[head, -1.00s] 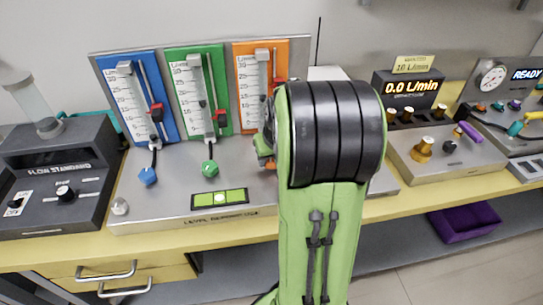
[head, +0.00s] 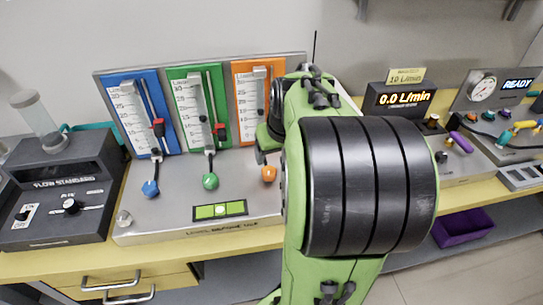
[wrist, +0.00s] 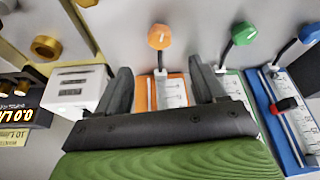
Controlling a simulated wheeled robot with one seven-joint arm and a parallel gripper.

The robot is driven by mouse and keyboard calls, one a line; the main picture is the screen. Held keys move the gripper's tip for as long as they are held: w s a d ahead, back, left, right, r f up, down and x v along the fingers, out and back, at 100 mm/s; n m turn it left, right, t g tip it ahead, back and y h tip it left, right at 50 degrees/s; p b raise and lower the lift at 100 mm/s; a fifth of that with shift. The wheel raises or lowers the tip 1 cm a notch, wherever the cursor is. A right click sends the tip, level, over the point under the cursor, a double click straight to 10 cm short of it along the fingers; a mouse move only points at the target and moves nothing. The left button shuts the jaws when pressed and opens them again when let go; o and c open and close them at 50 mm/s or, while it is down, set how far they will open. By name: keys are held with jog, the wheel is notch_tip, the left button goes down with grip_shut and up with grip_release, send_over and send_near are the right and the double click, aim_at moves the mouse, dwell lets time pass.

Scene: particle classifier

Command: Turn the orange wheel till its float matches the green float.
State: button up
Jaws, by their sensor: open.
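The orange wheel (head: 269,173) is a small knob on the grey base below the orange panel (head: 258,85). It also shows in the wrist view (wrist: 160,36), beyond and roughly between the fingertips, not touched. My gripper (wrist: 162,70) is open and empty. In the head view my arm hides most of it, with one dark finger just above the wheel.
The green wheel (head: 210,181) and blue wheel (head: 150,188) stand left of the orange one. A green level indicator (head: 220,210) lies in front. A black flow standard (head: 60,195) is at left. A display (head: 402,98) reading 0.0 L/min stands at right.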

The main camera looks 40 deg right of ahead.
jog(key=p+v, duration=0.1)
jog(key=v, duration=0.3)
jog(key=shift+a+r, duration=0.1)
jog(key=shift+r, duration=0.1)
jog(key=s+a+r+n+y+p, duration=0.1)
jog(key=s+a+r+p, duration=0.3)
jog(key=a, duration=0.6)
jog(key=s+a+r+n+t+p, duration=0.1)
jog(key=s+a+r+n+p, duration=0.3)
jog(key=a, duration=0.6)
jog(key=shift+s+a+t+y+p, duration=0.3)
jog(key=shift+s+y+p, duration=0.1)
jog(key=shift+s, duration=0.55)
jog(key=shift+d+r, duration=0.15)
dwell(1.0)
